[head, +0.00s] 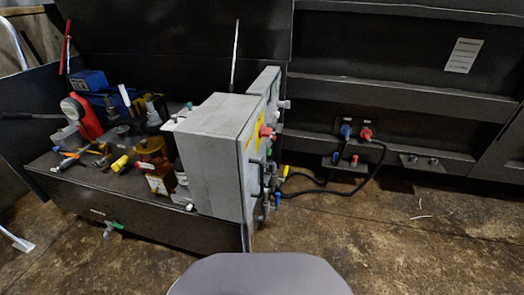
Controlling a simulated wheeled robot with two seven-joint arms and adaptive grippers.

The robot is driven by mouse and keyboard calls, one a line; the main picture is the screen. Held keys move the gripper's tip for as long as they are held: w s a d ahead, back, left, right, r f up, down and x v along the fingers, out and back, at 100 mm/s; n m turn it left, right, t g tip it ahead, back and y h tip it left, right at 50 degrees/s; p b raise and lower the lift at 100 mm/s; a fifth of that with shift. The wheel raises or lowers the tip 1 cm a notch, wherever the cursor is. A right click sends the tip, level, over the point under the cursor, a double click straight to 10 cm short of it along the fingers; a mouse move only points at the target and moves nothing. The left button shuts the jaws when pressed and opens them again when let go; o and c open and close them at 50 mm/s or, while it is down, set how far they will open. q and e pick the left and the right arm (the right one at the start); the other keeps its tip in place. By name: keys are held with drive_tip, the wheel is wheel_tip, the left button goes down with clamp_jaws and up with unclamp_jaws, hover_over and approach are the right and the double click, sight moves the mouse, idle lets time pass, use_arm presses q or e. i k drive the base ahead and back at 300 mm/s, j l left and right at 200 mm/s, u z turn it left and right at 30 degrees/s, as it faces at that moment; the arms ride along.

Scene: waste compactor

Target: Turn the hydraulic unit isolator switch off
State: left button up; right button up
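A grey electrical cabinet (213,150) stands at the right end of the hydraulic unit (165,215). A small red knob (266,131), which looks like the isolator switch, sticks out from the cabinet's right-hand face beside a yellow label (259,143). I see that face at a steep angle, so the knob's on or off position cannot be told. Neither of my grippers is in view.
Pumps, valves and a blue motor (88,80) crowd the unit's open tray. Blue and red plugs (366,132) with black hoses (377,160) join the dark compactor wall (400,100). Brown floor (400,235) to the right is mostly clear.

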sight(264, 132)
drive_tip(key=i+l+u, duration=0.3)
drive_tip(key=l, duration=0.2)
drive_tip(key=l+u, duration=0.25)
drive_tip(key=l, duration=0.2)
drive_tip(key=i+l+u, duration=0.3)
drive_tip(key=l, duration=0.3)
drive_tip(key=l+u, duration=0.25)
drive_tip(key=l, duration=0.25)
drive_tip(key=k, duration=0.05)
